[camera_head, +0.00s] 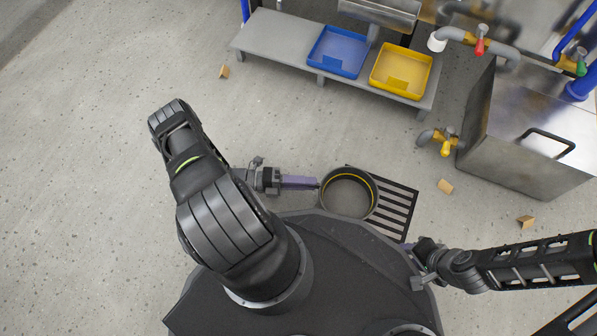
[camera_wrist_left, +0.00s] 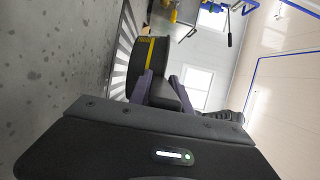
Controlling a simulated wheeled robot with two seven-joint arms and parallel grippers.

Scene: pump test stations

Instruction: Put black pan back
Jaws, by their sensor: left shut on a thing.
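The black pan (camera_head: 348,213) is round and dark, with a yellow band inside its rim; it shows from above in the head view. It overlaps the left part of a striped black grate (camera_head: 398,205); I cannot tell whether it rests there or hangs just above. My left gripper (camera_head: 316,184) reaches it from the left, with purple fingers at its side. In the left wrist view the fingers (camera_wrist_left: 163,92) are shut on a dark part of the pan (camera_wrist_left: 136,66). My right gripper (camera_head: 411,262) is at the lower right, away from the pan; its jaws are unclear.
A grey bench at the back (camera_head: 272,42) holds a blue tray (camera_head: 340,52) and a yellow tray (camera_head: 401,73). A metal tank (camera_head: 520,130) with pipes and valves stands at the right. Small wooden blocks (camera_head: 445,186) lie about. The floor at the left is clear.

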